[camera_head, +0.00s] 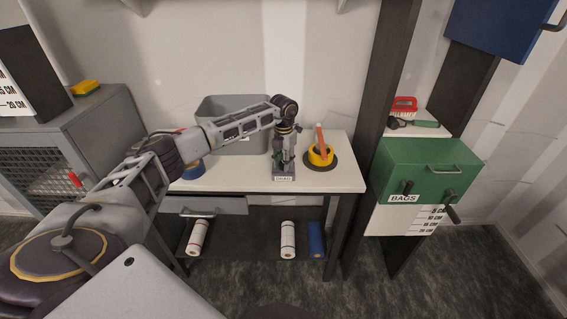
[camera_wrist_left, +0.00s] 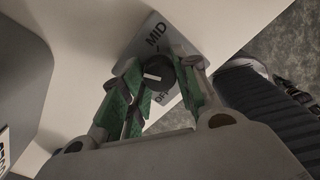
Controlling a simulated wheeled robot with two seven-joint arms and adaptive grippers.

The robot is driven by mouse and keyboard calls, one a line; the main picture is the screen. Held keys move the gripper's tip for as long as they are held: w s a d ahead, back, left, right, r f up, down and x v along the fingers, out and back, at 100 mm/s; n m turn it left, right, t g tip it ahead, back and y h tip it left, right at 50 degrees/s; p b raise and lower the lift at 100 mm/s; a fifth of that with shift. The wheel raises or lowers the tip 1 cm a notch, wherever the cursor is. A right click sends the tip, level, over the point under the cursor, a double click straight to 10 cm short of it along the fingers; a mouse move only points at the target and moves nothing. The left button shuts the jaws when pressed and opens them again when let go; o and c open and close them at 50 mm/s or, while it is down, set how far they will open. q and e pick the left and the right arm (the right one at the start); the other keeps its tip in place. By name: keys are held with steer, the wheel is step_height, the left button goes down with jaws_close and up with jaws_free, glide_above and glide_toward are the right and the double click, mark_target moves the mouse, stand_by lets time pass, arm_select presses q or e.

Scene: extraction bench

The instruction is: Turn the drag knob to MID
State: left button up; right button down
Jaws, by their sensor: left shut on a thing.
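The drag knob (camera_wrist_left: 157,74) is a dark round knob with a white pointer line, on a grey plate (camera_wrist_left: 183,46) with the words MID and OFF. In the wrist view the pointer line lies across the plate and does not point straight at MID. My left gripper (camera_wrist_left: 158,84) has its green-padded fingers on both sides of the knob and is shut on it. In the head view my left gripper (camera_head: 284,157) reaches down over the DRAG label plate (camera_head: 284,178) at the bench's front edge and hides the knob. My right gripper is not in view.
A grey bin (camera_head: 236,108) stands behind on the white bench (camera_head: 345,178). A green BAGS box (camera_head: 430,168) is further right. Several rolls lie on the shelf below.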

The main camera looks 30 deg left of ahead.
arm_select(q)
steer(key=m, duration=0.3)
steer(key=shift+m, duration=0.4)
steer(key=m+b, duration=0.1)
steer(key=m, duration=0.2)
steer(key=shift+m, duration=0.4)
steer(key=shift+a+m+b, duration=0.1)
steer(key=shift+m+b, duration=0.35)
steer(key=shift+m, duration=2.35)
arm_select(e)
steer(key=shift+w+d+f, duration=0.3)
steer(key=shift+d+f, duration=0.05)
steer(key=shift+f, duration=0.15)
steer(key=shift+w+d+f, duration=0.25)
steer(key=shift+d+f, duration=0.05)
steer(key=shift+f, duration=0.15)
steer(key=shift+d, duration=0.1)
arm_select(q)
steer(key=o, duration=1)
